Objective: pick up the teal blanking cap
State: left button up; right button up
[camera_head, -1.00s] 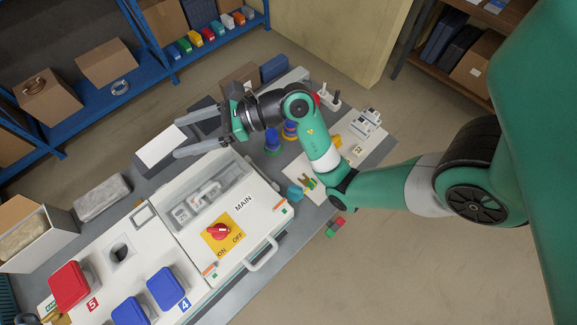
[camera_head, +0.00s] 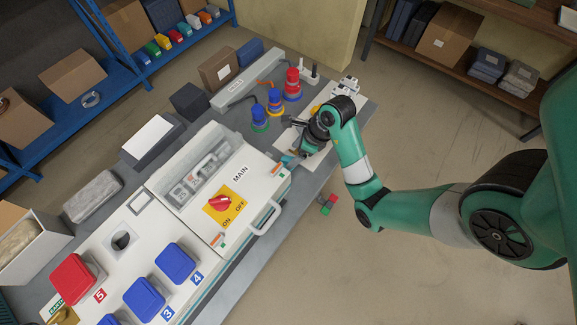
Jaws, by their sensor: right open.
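The teal blanking cap (camera_head: 287,158) shows as a small teal patch at the near edge of the white sheet, just right of the main switch box. My right gripper (camera_head: 292,142) is open above the sheet, with its fingers close to the cap. The fingers and wrist hide part of the cap and its surroundings. I cannot tell whether a finger touches the cap. My left gripper is not in view.
The main switch box (camera_head: 205,180) with its red knob (camera_head: 220,203) stands left of the gripper. Blue socket lids (camera_head: 175,262) and a red lid (camera_head: 73,278) are at the lower left. Small red and green blocks (camera_head: 328,205) lie beyond the bench edge.

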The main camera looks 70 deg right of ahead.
aim_at(288, 159)
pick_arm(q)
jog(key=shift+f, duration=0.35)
pick_arm(e)
jog(key=shift+w+f, duration=0.15)
jog(key=shift+f, duration=0.2)
jog(key=b+x, duration=0.4)
jog(key=x, duration=0.1)
jog(key=shift+f+b, duration=0.1)
jog(key=shift+b, duration=0.2)
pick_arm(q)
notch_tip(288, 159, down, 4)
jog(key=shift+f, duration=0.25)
pick_arm(e)
jog(key=shift+c, duration=0.2)
jog(key=c, duration=1)
